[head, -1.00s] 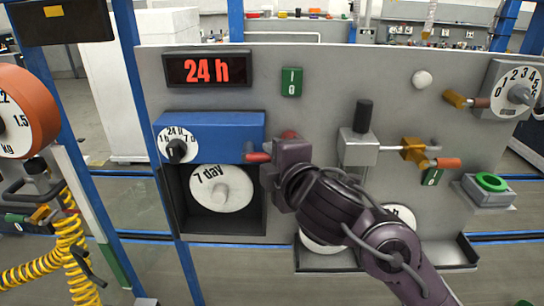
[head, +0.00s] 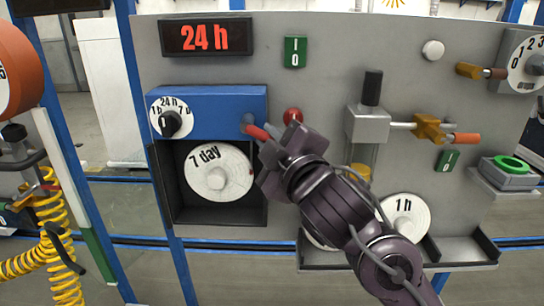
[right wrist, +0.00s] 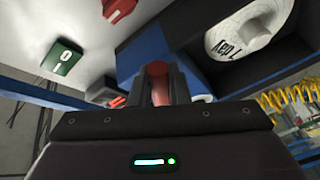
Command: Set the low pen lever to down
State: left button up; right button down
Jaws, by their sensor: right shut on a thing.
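A lever with a red handle (head: 256,131) sits at the right end of the blue box (head: 215,104), on a blue hub. It slopes down to the right from the hub. My right gripper (head: 270,147) is shut around its outer end. In the right wrist view the red handle (right wrist: 158,76) stands between the two fingers. The fingers hide the handle's tip in the head view. No label reading "low pen" is legible. My left gripper is not in view.
A red knob (head: 293,116) sits close above my right gripper. A white "7 day" disc (head: 215,173) is in the dark recess below the blue box. A grey block with a black grip (head: 372,88) and an orange-handled valve (head: 464,139) are to the right.

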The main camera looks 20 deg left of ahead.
jog(key=shift+a+f+m+t+b, duration=0.25)
jog(key=shift+f+m+t+b, duration=0.25)
jog(key=shift+m+b, duration=0.65)
jog(key=c, duration=1.4)
grip_release()
jog(key=shift+s+r, duration=0.1)
jog(key=shift+o, duration=0.2)
jog(key=b+v, duration=0.2)
jog(key=v, duration=0.5)
jog(key=shift+s+d, duration=0.25)
jog(key=shift+d, duration=0.05)
